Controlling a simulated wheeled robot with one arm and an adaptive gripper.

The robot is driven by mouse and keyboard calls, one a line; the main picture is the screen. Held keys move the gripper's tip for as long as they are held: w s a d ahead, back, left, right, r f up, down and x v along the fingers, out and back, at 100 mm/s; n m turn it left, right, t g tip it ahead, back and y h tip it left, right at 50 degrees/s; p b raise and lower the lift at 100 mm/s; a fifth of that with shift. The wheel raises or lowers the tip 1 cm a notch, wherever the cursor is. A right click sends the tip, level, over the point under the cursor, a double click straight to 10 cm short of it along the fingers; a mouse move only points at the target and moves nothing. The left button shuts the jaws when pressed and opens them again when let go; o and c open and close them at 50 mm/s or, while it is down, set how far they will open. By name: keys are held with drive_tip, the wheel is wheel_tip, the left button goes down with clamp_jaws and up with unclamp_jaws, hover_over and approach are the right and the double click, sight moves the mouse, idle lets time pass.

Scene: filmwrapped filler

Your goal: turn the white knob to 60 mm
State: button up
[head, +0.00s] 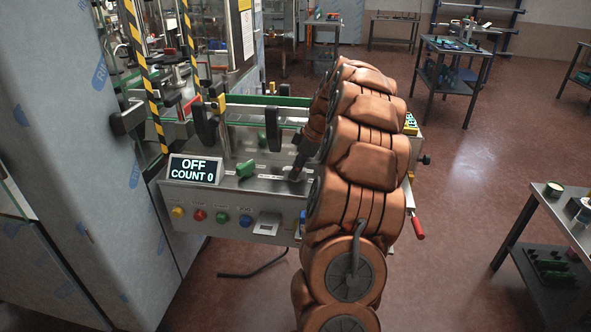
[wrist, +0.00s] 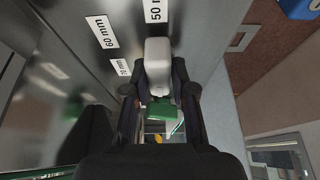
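The white knob (wrist: 158,62) is in the upper middle of the wrist view, between the two fingers of my gripper (wrist: 159,78). The fingers sit close against its two sides and appear shut on it. The knob's far end points towards the 50 mm label (wrist: 154,9). The 60 mm label (wrist: 102,32) is to its left, and a 70 mm label (wrist: 120,67) is lower left. In the head view my gripper (head: 297,172) reaches down onto the machine's top panel, and the knob is hidden there.
A display (head: 195,169) reads OFF, COUNT 0. A green knob (head: 245,168) stands left of my gripper. Coloured buttons (head: 221,217) line the panel front. Black upright parts (head: 273,128) stand behind. A red-handled lever (head: 417,228) is at right, with open floor beyond.

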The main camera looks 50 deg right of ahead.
clamp_jaws()
drive_tip(key=shift+a, duration=0.2)
drive_tip(key=shift+d, duration=0.15)
drive_tip(key=shift+f, duration=0.1)
